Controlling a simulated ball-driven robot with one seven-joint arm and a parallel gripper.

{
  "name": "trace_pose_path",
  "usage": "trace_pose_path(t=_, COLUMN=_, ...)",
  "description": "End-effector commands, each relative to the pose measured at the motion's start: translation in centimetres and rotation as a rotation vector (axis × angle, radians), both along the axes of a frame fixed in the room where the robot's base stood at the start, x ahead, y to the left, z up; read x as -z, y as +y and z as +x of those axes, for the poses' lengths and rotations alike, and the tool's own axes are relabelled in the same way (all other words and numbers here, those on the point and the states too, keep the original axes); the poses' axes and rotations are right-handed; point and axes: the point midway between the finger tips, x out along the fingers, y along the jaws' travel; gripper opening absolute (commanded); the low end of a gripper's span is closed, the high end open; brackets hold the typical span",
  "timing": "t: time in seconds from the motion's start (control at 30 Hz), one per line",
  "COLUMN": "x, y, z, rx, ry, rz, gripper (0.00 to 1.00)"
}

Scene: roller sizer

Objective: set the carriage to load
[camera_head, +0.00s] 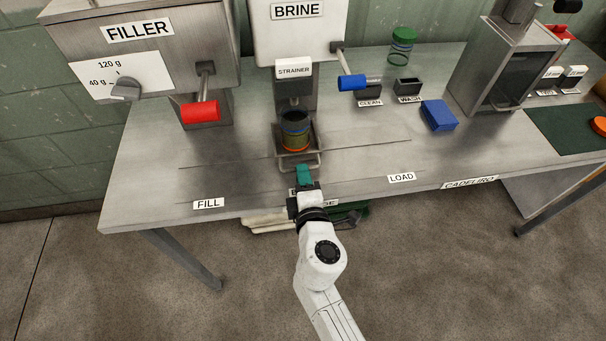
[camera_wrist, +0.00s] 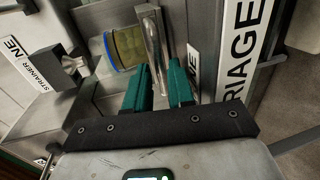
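The carriage (camera_head: 284,158), a small metal tray with a bar handle at its front, stands mid-track below the strainer (camera_head: 293,82). It holds a jar (camera_head: 296,133) with a blue band, yellow-green contents and an orange ring at its base. The LOAD label (camera_head: 401,177) is to the right and the FILL label (camera_head: 208,203) to the left. My gripper (camera_head: 304,174) has teal fingers just in front of the carriage. In the wrist view its fingers (camera_wrist: 160,85) are apart, with the end of the handle (camera_wrist: 153,42) at the gap. Whether they touch it is unclear.
A lever with a red grip (camera_head: 200,110) hangs from the filler at left, and a blue-gripped lever (camera_head: 352,82) from the brine unit. A blue block (camera_head: 438,115) and a metal cabinet (camera_head: 508,65) stand at right. The tabletop toward LOAD looks clear.

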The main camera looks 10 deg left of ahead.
Motion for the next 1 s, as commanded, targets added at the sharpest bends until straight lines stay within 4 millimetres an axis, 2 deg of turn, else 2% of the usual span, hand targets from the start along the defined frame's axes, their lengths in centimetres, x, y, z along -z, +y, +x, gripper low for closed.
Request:
trace_pose_path(t=0.13, x=0.19, y=0.22, z=0.83, rx=0.0, ry=0.0, rz=0.0, gripper=0.23)
trace_pose_path(t=0.4, x=0.18, y=0.25, z=0.95, rx=0.0, ry=0.0, rz=0.001, gripper=0.23)
trace_pose_path(t=0.67, x=0.19, y=0.25, z=0.93, rx=0.0, ry=0.0, rz=0.001, gripper=0.0)
trace_pose_path(t=1.0, x=0.22, y=0.24, z=0.9, rx=0.0, ry=0.001, rz=0.001, gripper=0.0)
